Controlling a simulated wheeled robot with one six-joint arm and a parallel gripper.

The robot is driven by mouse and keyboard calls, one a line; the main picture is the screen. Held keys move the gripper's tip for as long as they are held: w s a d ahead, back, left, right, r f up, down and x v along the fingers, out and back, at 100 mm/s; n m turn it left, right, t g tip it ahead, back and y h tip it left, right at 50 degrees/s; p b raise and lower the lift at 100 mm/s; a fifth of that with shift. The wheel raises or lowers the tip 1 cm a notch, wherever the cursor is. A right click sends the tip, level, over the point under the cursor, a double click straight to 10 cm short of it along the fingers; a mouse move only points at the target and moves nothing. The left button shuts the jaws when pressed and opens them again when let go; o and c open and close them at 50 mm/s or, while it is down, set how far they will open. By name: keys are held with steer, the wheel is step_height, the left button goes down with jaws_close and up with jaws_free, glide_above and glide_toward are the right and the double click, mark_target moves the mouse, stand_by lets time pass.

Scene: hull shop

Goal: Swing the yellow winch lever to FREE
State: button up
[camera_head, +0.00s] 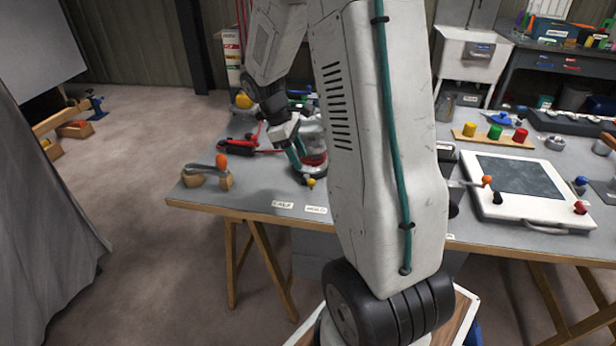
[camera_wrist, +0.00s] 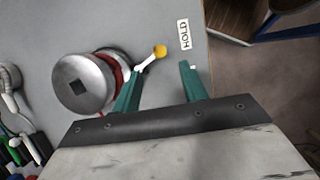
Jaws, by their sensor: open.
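The winch (camera_wrist: 85,84) has a round silver top with a dark square socket and a red band below. It also shows in the head view (camera_head: 315,160), partly behind my arm. Its lever ends in a yellow knob (camera_wrist: 159,51), which also shows in the head view (camera_head: 311,183). The lever points toward the HOLD label (camera_wrist: 184,33). Another label (camera_head: 283,205), hard to read, lies left of HOLD in the head view. My gripper (camera_wrist: 160,69) is open and empty. The knob appears between and just beyond its teal fingertips; I cannot tell whether either touches the lever.
The bench (camera_head: 245,195) has a wooden edge in front. An orange-knobbed wooden piece (camera_head: 220,165) stands left of the winch, and red-handled tools (camera_head: 250,145) lie behind it. A white-framed panel (camera_head: 520,185) and coloured cylinders (camera_head: 495,132) are on the right. Bench between the labels and wooden piece is clear.

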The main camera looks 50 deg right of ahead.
mark_target(310, 180)
steer(key=x, duration=0.8)
steer(key=shift+r, duration=0.1)
jaws_close()
